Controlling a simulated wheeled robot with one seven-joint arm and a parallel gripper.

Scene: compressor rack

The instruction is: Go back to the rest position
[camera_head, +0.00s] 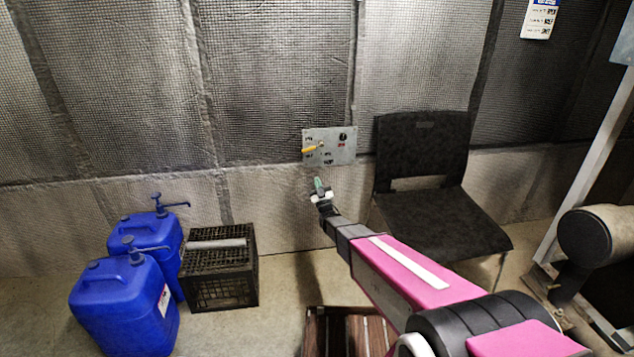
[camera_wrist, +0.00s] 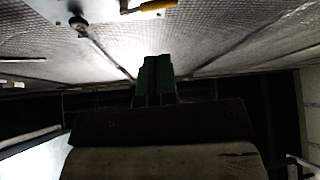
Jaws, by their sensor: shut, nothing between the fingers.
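My gripper (camera_head: 319,187) is at the end of my pink arm, in the middle of the head view. Its green fingertips also show in the wrist view (camera_wrist: 156,75), close together and empty. A grey wall panel (camera_head: 342,146) with a yellow-handled lever (camera_head: 313,149) and a black knob (camera_head: 343,137) is just above the gripper. In the wrist view the yellow handle (camera_wrist: 158,6) and the dark knob (camera_wrist: 78,22) show near the top edge. The gripper appears apart from the panel.
A black chair (camera_head: 430,215) stands right of my gripper. Two blue jerrycans (camera_head: 125,305) and a black crate (camera_head: 220,285) are on the floor at left. A slatted wooden thing (camera_head: 345,335) lies below my arm. Dark cylindrical equipment (camera_head: 595,235) stands at far right.

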